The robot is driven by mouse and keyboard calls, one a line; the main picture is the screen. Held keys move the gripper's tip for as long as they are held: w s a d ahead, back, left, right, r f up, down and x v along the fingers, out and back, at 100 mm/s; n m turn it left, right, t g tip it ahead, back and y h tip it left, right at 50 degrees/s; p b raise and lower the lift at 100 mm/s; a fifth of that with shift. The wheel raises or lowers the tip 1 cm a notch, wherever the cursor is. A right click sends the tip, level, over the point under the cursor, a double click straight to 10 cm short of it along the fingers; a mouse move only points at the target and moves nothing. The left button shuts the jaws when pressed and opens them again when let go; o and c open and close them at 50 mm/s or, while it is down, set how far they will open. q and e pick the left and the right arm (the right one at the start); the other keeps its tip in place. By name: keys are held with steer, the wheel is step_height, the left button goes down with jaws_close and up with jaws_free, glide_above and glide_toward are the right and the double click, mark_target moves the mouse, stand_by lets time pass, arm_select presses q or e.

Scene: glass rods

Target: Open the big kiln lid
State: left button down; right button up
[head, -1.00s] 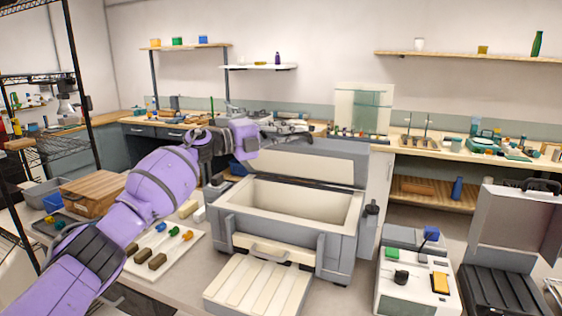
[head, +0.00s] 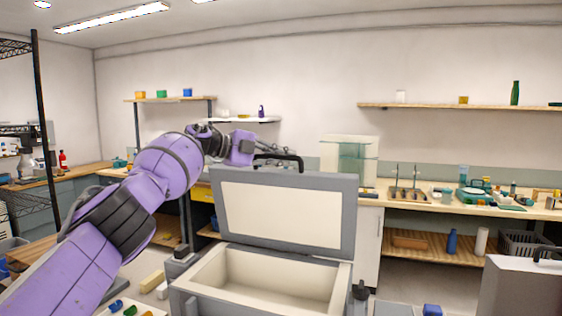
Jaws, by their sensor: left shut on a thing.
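The big kiln is a grey box (head: 345,300) with a cream-lined chamber (head: 265,278), low in the head view. Its lid (head: 285,212) stands raised at the back edge, cream inner face towards me. A black handle (head: 288,160) shows just above the lid's top edge. My left gripper (head: 268,158) reaches in from the left behind that top edge and is shut at the handle. Its fingertips are partly hidden by the lid. My right gripper is not in view.
Behind the kiln are a glass-sided case (head: 350,155) and a bench (head: 470,203) with small items. Wall shelves (head: 455,106) hang above. A grey case lid (head: 515,288) stands at the right. A black wire rack (head: 38,110) is at the left.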

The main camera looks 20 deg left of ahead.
arm_select(q)
steer(key=shift+f, duration=0.2)
steer(key=c, duration=1.8)
jaws_free()
steer(key=shift+w, duration=0.1)
steer(key=shift+o, duration=0.2)
steer(key=shift+r, duration=0.1)
steer(key=v, duration=1.2)
